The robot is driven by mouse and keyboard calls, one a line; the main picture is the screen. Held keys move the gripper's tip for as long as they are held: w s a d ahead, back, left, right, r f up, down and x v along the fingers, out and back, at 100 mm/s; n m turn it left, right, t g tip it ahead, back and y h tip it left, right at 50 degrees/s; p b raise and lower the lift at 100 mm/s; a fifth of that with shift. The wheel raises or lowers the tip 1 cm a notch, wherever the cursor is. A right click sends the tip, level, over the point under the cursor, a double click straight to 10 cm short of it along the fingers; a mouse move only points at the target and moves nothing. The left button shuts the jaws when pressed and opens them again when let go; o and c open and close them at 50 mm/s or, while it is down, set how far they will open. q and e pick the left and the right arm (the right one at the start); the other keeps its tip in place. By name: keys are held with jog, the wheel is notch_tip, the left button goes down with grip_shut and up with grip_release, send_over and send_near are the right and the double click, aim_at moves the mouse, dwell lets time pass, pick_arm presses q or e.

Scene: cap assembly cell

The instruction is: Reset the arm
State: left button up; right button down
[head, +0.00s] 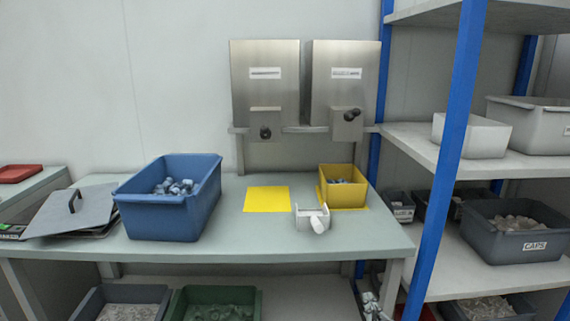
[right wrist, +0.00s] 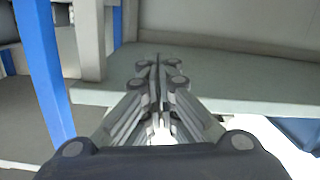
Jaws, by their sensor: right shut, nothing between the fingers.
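My right gripper (head: 371,303) shows at the bottom edge of the head view, below the front edge of the workbench and left of the blue shelf post. In the right wrist view its fingers (right wrist: 158,75) are drawn together, shut and empty, with the bench edge behind them. Most of the right arm is out of the head view. My left gripper is not in view.
The workbench (head: 262,242) holds a blue bin (head: 165,215) of parts, a yellow bin (head: 342,195), a yellow mat (head: 266,199) and a small white holder (head: 312,220). A blue shelf post (head: 446,160) stands close right of the gripper. Bins (head: 213,298) sit beneath.

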jog(key=s+a+f+g, duration=0.2)
jog(key=s+f+g, duration=1)
jog(key=s+f, duration=1.8)
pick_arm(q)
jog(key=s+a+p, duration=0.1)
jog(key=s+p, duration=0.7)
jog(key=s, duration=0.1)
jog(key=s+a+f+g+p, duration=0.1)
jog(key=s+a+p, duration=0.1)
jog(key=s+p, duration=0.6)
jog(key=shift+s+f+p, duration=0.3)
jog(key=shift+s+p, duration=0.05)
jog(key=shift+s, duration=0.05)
pick_arm(e)
jog(key=s+d+f+g, duration=0.1)
jog(key=s+g, duration=0.1)
jog(key=s, duration=1.2)
jog(key=s+d+f+g, duration=0.2)
jog(key=s, duration=1.3)
jog(key=shift+s+h, duration=0.2)
jog(key=shift+h, duration=0.1)
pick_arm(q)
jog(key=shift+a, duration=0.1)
